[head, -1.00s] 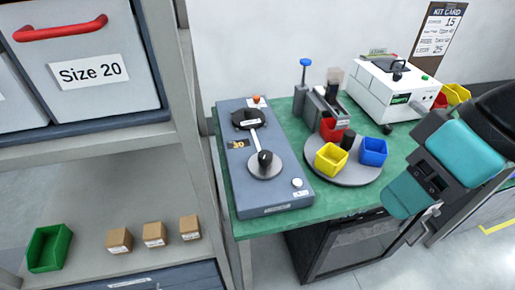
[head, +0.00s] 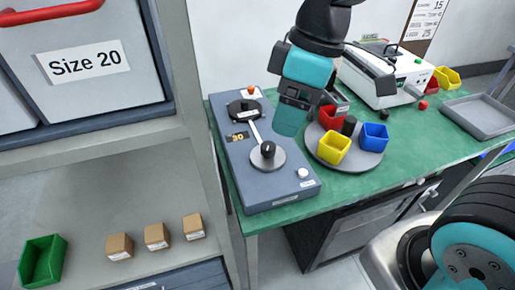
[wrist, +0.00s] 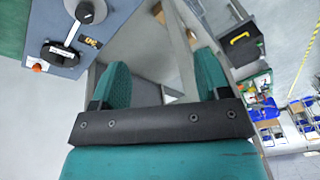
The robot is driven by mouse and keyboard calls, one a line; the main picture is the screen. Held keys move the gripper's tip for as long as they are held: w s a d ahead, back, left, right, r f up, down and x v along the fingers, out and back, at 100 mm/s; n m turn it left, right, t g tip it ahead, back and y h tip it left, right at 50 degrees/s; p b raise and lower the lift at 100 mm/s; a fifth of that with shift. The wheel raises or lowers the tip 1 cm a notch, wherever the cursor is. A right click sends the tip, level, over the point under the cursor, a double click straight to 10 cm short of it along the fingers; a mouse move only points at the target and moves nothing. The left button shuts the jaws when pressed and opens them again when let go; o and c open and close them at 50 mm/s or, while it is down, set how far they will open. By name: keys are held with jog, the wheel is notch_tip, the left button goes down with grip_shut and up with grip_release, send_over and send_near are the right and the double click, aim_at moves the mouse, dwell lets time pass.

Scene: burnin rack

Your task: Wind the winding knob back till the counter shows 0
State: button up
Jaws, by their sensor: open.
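The winding knob (head: 267,150) is a black knob on a grey disc, at the front of a blue-grey winder box (head: 262,193). A pale strip runs from this disc to a black disc (head: 243,106) at the back. The counter (head: 238,137) left of the strip appears to read 30. My gripper (wrist: 163,82) is open and empty, with two teal fingers apart. In the head view it hangs just right of the winder, apart from the knob. The knob also shows at the top left of the wrist view (wrist: 84,12).
Right of the winder, a grey turntable (head: 347,160) carries red, yellow and blue bins. A white machine (head: 385,75) stands behind it, and a grey tray (head: 482,117) lies farther right. A shelf post (head: 205,150) rises close to the winder's left. The green table's front strip is clear.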

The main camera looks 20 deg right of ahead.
aim_at(268, 145)
jog(key=w+d+f+n+h+b, duration=0.1)
jog(key=w+d+f+n, duration=0.1)
jog(key=w+f+n, duration=0.45)
jog(key=w+d+f+n+h+b, duration=0.1)
jog(key=w+n+h+b, duration=0.15)
jog(key=w, duration=0.75)
jog(key=shift+n+y, duration=0.3)
jog(key=shift+y, duration=0.05)
notch_tip(268, 145, down, 17)
jog(key=p, duration=0.2)
jog(key=shift+d+p, duration=0.15)
jog(key=shift+p, duration=0.2)
jog(key=c, duration=0.9)
